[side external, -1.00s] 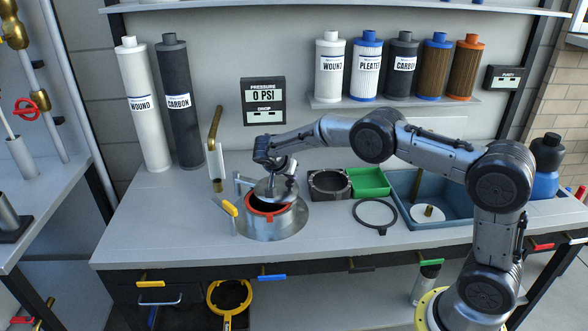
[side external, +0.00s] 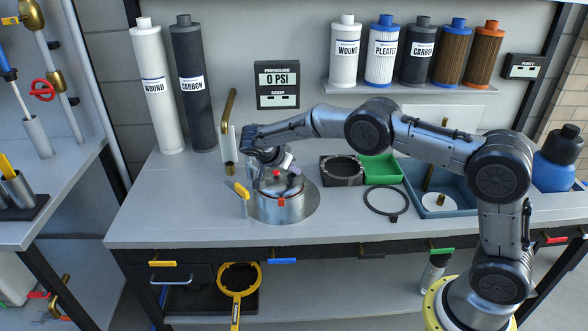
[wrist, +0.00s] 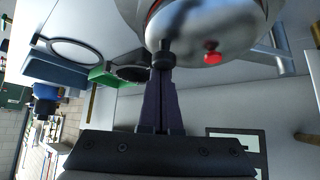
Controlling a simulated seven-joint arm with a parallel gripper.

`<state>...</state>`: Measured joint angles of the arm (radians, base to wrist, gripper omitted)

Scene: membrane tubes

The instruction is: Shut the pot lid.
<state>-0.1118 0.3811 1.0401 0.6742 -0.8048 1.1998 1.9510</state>
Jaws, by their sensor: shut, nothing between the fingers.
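The steel pot (side external: 283,208) stands in a round plate on the workbench. A red knob (side external: 277,173) sits on the lid. In the wrist view the lid (wrist: 225,25) and its red knob (wrist: 212,57) fill the top. My gripper (wrist: 162,58) is shut and empty, its tips at the lid beside the knob. I cannot tell whether they touch it. In the side view my gripper (side external: 275,160) is just above and behind the lid.
A yellow-handled lever (side external: 242,192) stands at the pot's left. A dark ring block (side external: 342,170), green bin (side external: 381,168), black ring (side external: 386,201) and blue basin (side external: 465,201) are to the right. The front left of the bench is clear.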

